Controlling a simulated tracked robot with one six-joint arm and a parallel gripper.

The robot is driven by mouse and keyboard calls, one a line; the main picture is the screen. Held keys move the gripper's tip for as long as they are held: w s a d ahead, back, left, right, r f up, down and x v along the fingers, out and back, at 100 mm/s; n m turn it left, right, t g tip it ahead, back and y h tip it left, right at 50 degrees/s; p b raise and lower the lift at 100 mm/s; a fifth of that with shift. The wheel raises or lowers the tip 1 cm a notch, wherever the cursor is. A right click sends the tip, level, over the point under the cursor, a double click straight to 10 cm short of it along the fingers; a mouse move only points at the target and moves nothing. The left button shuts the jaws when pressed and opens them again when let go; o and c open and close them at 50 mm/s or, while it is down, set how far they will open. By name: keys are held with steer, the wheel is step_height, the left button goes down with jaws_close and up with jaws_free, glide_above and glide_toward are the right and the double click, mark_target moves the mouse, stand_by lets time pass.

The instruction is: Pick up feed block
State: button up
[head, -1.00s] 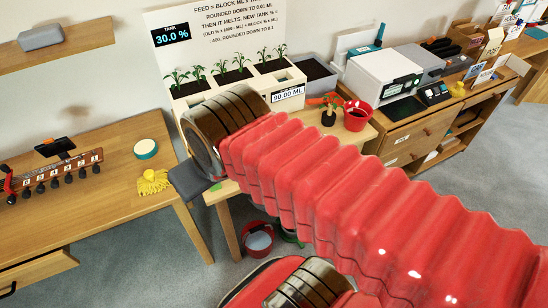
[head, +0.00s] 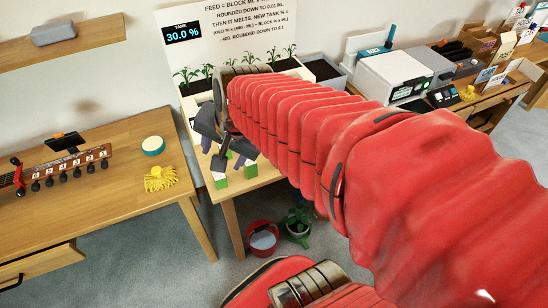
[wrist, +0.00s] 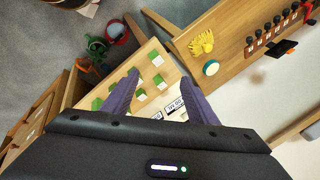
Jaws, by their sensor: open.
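Several small green-and-white blocks, the feed blocks, stand on the small wooden table. In the head view one shows at the front edge (head: 220,181) and another to its right (head: 250,170). In the wrist view they spread over the tabletop, one near the table's end (wrist: 157,60) and one between my fingers (wrist: 159,81). I cannot tell which block the task means. My gripper (head: 232,152) hangs above this table, its dark fingers spread and empty; they also show in the wrist view (wrist: 160,77). My red arm hides part of the table.
A wooden desk (head: 90,200) on the left holds a yellow tassel-like item (head: 160,178), a teal-rimmed round item (head: 153,145) and a rack of knobs. A white planter (wrist: 180,107) adjoins the blocks.

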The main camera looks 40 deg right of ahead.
steer(key=w+d+f+m, duration=0.1)
steer(key=d+f+m, duration=0.4)
steer(key=d+m, duration=0.3)
steer(key=w+d+f+m, duration=0.1)
steer(key=d+f+m, duration=0.4)
steer(key=d+m, duration=0.3)
steer(key=w+d+f+m+g+h, duration=0.1)
steer(key=d+f+m, duration=0.4)
steer(key=m, duration=0.6)
steer(key=d, duration=0.2)
steer(key=shift+w+d+f, duration=0.15)
steer(key=shift+d, duration=0.25)
steer(key=shift+f, duration=0.1)
steer(key=shift+x, duration=4.2)
steer(key=shift+w+d+f, duration=0.1)
steer(key=shift+w, duration=0.05)
steer(key=shift+x, duration=2.5)
steer(key=shift+w, duration=0.15)
steer(key=shift+c, duration=0.4)
